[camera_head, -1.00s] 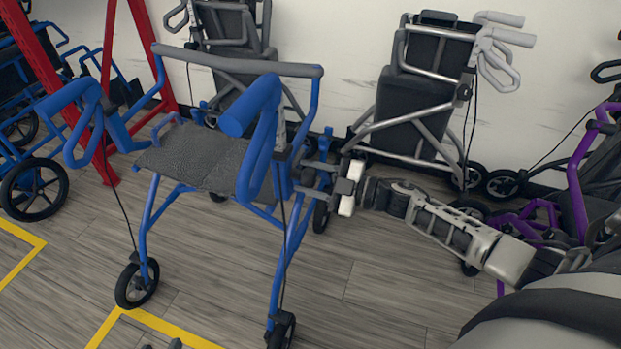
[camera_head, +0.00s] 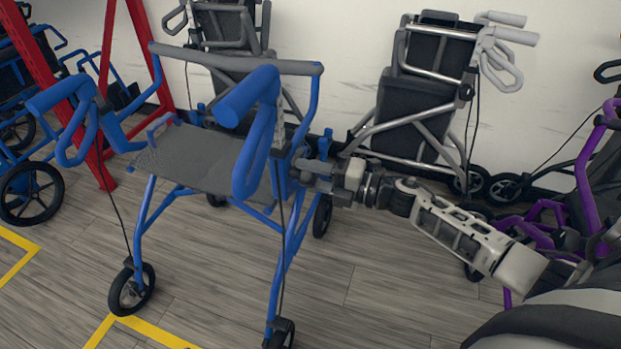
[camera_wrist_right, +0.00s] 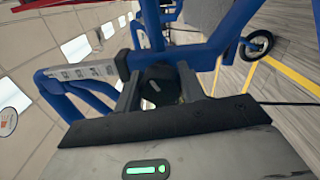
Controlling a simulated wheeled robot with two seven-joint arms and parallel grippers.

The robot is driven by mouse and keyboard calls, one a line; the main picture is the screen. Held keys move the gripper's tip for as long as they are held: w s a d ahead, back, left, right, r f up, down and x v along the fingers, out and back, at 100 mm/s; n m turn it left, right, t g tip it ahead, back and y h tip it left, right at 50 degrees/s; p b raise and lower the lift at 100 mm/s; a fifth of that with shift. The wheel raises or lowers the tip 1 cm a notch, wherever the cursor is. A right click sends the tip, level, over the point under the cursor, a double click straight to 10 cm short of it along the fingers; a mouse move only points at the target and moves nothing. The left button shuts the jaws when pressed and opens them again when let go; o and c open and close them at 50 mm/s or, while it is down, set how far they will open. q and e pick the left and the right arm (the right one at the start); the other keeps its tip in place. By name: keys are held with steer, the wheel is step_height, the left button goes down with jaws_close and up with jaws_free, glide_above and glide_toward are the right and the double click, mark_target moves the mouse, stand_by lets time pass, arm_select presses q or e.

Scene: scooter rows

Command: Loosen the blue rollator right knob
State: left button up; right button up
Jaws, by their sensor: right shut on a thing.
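The blue rollator (camera_head: 195,160) stands upright in the middle of the head view, with a grey seat and blue handles. My right gripper (camera_head: 303,170) reaches in from the right to the rollator's right side frame, below the right handle (camera_head: 250,100). In the right wrist view the two fingers (camera_wrist_right: 158,88) are shut on a dark round knob (camera_wrist_right: 155,85) beside the blue frame tube (camera_wrist_right: 222,40). In the head view the gripper hides the knob. My left gripper does not show.
A grey folded rollator (camera_head: 415,105) stands against the wall behind my right arm. A purple rollator (camera_head: 585,185) is at the right edge. A red frame (camera_head: 95,150) and another blue rollator (camera_head: 30,190) stand at the left. The front floor is clear.

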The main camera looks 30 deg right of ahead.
steer(key=shift+f+n, duration=0.15)
steer(key=shift+n, duration=0.35)
steer(key=shift+n+b, duration=0.75)
steer(key=shift+n, duration=0.55)
steer(key=n+b, duration=0.2)
steer(key=shift+n, duration=0.3)
steer(key=shift+n+b, duration=0.55)
steer(key=shift+n, duration=0.35)
steer(key=shift+r+n, duration=0.2)
steer(key=shift+n, duration=0.1)
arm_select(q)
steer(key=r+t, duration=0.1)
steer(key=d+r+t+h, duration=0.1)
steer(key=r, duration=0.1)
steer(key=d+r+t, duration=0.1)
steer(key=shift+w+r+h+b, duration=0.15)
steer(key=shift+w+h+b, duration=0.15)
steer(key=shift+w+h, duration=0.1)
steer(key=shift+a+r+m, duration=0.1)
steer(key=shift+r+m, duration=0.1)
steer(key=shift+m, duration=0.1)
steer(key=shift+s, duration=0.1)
arm_select(e)
steer(key=shift+n, duration=0.3)
